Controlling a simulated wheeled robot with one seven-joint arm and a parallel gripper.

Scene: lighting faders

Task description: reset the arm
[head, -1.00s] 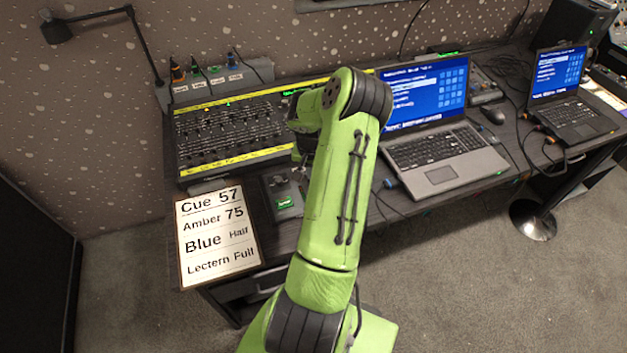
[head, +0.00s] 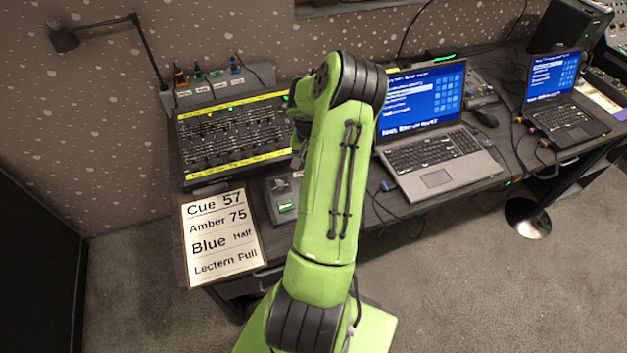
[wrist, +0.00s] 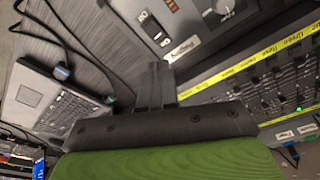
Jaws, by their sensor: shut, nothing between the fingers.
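My green arm stands bent over the desk in the head view, and its forearm hides part of the lighting board. My gripper (wrist: 159,72) shows in the wrist view with its dark fingers together and nothing between them. It is above the desk, between the laptop and the lighting board; its exact height I cannot tell. The lighting board (head: 232,137) has rows of faders between yellow label strips and also shows in the wrist view (wrist: 290,85).
A cue card (head: 222,237) reads Cue 57, Amber 75, Blue Half, Lectern Full. An open laptop (head: 437,150) stands right of my arm, with a mouse (head: 485,118) beside it. A second laptop (head: 560,112) is farther right. Cables lie on the desk. A lamp (head: 64,40) is at upper left.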

